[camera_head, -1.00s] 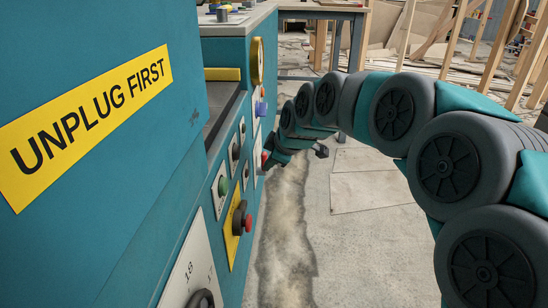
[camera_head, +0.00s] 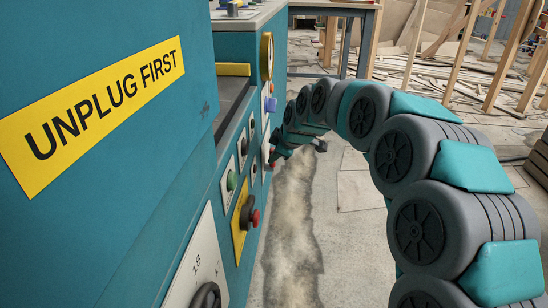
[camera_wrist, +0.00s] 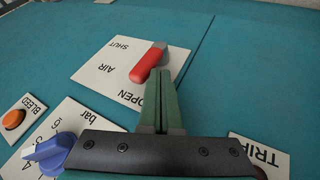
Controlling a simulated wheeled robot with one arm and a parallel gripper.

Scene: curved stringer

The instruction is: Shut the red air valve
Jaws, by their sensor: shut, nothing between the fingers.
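The red air valve handle (camera_wrist: 148,64) shows in the wrist view on a white plate (camera_wrist: 96,70) marked SHUT, AIR and OPEN. Its grey hub is at the upper right, and its red end slants down-left toward the OPEN word. My gripper (camera_wrist: 161,76) is shut and empty, its fingertips just right of the handle; I cannot tell whether they touch it. In the head view my gripper (camera_head: 278,156) is small, close to the panel face at the far end of my arm, and the valve is hard to make out there.
Near the valve are a blue knob (camera_wrist: 48,152), an orange BLEED button (camera_wrist: 14,119) and a TRIP plate (camera_wrist: 262,154). In the head view a red mushroom button (camera_head: 255,217) and green button (camera_head: 231,181) stick out of the teal cabinet. Open floor (camera_head: 350,250) lies right of it.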

